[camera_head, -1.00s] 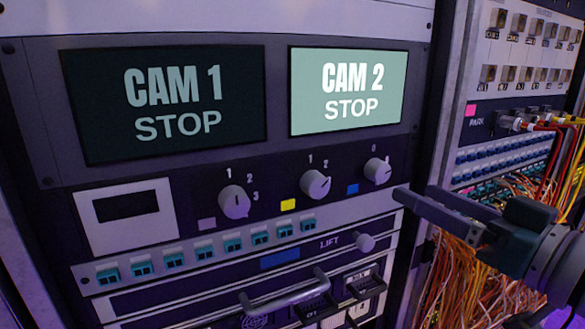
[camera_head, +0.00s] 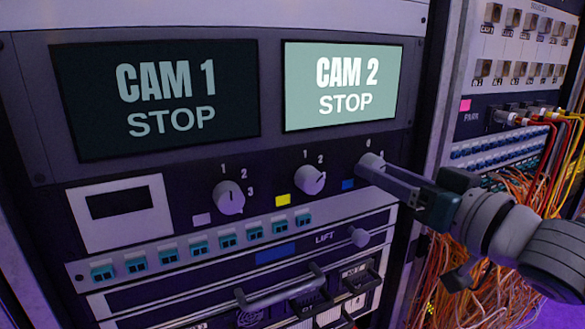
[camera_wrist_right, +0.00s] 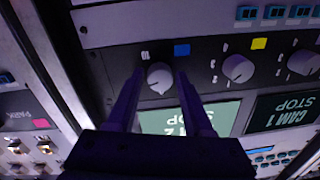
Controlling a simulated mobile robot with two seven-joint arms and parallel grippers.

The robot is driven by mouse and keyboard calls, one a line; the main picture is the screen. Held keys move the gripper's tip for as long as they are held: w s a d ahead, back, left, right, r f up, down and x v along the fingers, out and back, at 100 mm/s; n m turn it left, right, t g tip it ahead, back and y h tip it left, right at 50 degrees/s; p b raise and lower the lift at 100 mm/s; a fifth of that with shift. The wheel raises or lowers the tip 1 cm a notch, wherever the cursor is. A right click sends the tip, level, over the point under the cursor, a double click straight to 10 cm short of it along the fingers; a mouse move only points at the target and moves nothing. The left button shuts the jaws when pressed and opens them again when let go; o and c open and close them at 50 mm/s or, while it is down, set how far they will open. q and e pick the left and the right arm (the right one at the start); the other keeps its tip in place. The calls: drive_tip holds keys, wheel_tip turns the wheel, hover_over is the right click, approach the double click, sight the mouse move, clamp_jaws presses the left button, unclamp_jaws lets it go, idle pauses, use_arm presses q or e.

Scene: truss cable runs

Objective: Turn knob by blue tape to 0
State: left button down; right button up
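The knob by the blue tape (camera_wrist_right: 159,77) is a round grey dial with a light pointer mark, seen in the right wrist view. The blue tape (camera_head: 347,184) is a small blue patch below and left of that knob in the head view, and it also shows in the right wrist view (camera_wrist_right: 182,50). My right gripper (camera_head: 369,165) is at the knob and mostly hides it in the head view. In the right wrist view its two fingers (camera_wrist_right: 157,78) are apart, one on each side of the knob, with small gaps. My left gripper is not in view.
Two more knobs stand left in the row, by yellow tape (camera_head: 283,200) and pale tape (camera_head: 201,219). Two screens (camera_head: 342,85) are above, CAM 2 lit. Orange cables (camera_head: 440,270) hang at right.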

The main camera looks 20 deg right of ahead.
clamp_jaws()
drive_tip(key=shift+n, duration=0.3)
drive_tip(key=n+p, duration=0.1)
drive_tip(key=n, duration=0.4)
drive_tip(key=n+p, duration=0.1)
drive_tip(key=n, duration=0.4)
drive_tip(key=shift+d+r+n+h, duration=0.1)
drive_tip(key=shift+r+n+h, duration=0.1)
drive_tip(key=shift+n+h, duration=0.15)
drive_tip(key=shift+n, duration=1.75)
